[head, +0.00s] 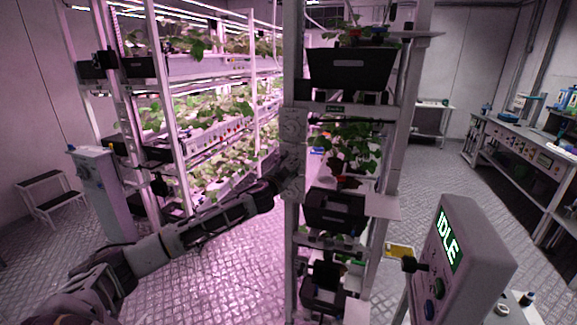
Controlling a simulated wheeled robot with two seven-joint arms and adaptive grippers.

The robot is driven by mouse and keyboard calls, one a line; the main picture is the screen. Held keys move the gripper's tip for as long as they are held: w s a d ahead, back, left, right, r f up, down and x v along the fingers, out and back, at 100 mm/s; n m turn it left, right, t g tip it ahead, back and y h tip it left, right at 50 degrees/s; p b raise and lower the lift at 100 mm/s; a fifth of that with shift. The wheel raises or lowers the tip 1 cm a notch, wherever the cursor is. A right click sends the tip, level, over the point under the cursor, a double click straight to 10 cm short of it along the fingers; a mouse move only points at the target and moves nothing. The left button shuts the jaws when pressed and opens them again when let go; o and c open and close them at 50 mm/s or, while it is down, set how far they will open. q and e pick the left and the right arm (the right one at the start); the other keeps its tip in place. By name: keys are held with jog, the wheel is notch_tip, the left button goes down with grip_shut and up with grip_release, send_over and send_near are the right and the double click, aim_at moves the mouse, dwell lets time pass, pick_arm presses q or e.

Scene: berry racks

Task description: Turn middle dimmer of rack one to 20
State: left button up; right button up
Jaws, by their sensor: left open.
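A narrow pale dimmer panel (293,128) is fixed upright on the post of the near rack (398,130). Its round dials are faint and small, and I cannot read their settings. My left arm reaches in from the lower left, and my left gripper (284,184) is at the panel's lower-middle part. The gripper is open and hides part of the panel. I cannot tell whether its fingers touch a dial. My right gripper is not in view.
The near rack holds dark planters (348,70) with leafy plants. A grey box with an IDLE screen (447,240) stands at the lower right. Long plant racks under pink light stand at the left, beside a step stool (48,198). The floor between is clear.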

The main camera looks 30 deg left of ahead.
pick_arm(q)
jog(key=shift+w, duration=0.5)
jog(key=c, duration=1.1)
jog(key=shift+o, duration=0.2)
jog(key=shift+f, duration=0.1)
